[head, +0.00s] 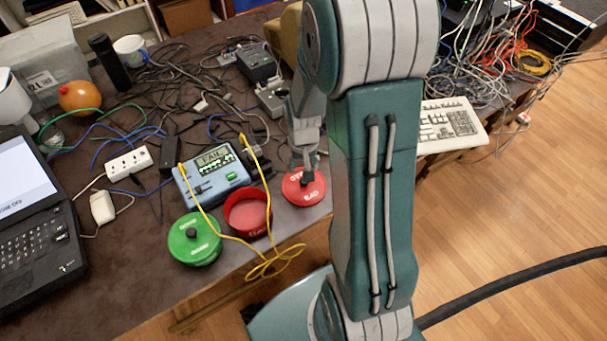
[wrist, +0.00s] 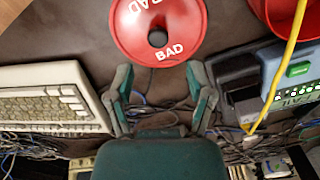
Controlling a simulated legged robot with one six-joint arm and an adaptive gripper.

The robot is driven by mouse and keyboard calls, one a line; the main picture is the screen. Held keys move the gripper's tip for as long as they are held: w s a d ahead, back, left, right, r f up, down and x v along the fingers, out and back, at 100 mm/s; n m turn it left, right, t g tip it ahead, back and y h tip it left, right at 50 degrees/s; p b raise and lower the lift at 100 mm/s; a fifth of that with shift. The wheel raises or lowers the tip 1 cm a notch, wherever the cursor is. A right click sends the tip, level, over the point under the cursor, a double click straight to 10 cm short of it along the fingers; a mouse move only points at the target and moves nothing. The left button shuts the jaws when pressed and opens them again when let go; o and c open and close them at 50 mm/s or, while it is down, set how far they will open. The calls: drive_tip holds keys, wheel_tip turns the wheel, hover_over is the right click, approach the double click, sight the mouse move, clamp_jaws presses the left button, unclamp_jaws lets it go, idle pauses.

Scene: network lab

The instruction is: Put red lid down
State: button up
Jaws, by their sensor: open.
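The red lid (head: 304,190), marked BAD, lies flat on the dark table near its front edge, with a dark knob at its centre. In the wrist view the lid (wrist: 188,33) is at the top, beyond the fingertips. My gripper (head: 307,165) is over the lid, close to its knob in the head view. In the wrist view my gripper (wrist: 160,72) has its two fingers spread apart, with nothing between them. An open red container (head: 248,214) stands just left of the lid; part of it shows at the top right of the wrist view.
A green-lidded container (head: 195,240) stands left of the red one. A blue tester (head: 211,178) reading FAIL is behind them, with yellow cables (head: 225,235) hanging past the containers. A keyboard (head: 449,122) lies to the right. Cables clutter the table's back; its front edge is close.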

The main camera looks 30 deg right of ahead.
drive_tip(key=s+a+r+n+t, duration=0.1)
drive_tip(key=s+a+r, duration=0.15)
drive_tip(key=r, duration=0.65)
drive_tip(key=s+a+r+n+t, duration=0.1)
drive_tip(key=a+r+t, duration=0.15)
drive_tip(key=r, duration=0.55)
drive_tip(key=s+a+r+n+t, duration=0.2)
drive_tip(key=s+a+r, duration=0.3)
drive_tip(key=s+r, duration=0.3)
drive_tip(key=shift+s+a, duration=0.25)
drive_tip(key=shift+s, duration=0.35)
drive_tip(key=o, duration=0.4)
drive_tip(key=shift+o, duration=0.2)
